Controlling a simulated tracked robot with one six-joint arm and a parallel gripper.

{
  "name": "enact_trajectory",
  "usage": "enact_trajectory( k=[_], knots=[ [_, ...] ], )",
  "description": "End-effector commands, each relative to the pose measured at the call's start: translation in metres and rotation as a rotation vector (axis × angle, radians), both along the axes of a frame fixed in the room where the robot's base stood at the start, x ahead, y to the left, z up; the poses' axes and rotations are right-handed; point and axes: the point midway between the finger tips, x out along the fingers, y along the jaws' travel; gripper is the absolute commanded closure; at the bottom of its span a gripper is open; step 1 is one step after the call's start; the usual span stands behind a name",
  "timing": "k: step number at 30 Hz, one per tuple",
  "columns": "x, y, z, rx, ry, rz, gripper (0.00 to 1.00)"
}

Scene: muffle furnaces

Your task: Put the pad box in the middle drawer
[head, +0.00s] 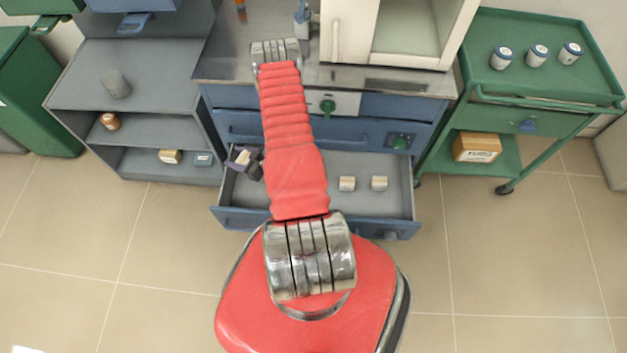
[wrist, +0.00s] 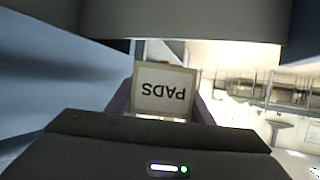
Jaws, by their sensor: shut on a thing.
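The pad box (wrist: 163,90) is a small pale box with "PADS" on it, upside down in the wrist view. My gripper (wrist: 165,106) is shut on it, with a finger at each side. In the head view my gripper (head: 244,160) and the pad box's pale edge show at the left end of an open blue-grey drawer (head: 310,200). The box appears over or inside that drawer; its height above the floor of the drawer cannot be told. Closed blue drawer fronts lie above it. My arm hides part of the drawer.
Two small pale boxes (head: 347,184) (head: 379,183) stand in the drawer's right half. A furnace (head: 345,35) sits on the metal counter above. A grey shelf unit (head: 140,70) stands left, a green trolley (head: 545,85) right. The drawer floor between my arm and the boxes looks narrow.

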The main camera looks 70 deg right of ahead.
Motion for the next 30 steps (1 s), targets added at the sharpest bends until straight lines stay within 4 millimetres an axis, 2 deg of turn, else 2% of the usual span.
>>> enact_trajectory(
  k=[7,11,30],
  knots=[
    [-0.001,-0.001,-0.002,0.0,0.0,-0.004,0.76],
    [-0.002,-0.001,-0.012,0.001,0.001,-0.005,0.76],
    [-0.002,-0.002,-0.102,0.001,0.001,-0.007,0.76]
  ],
)
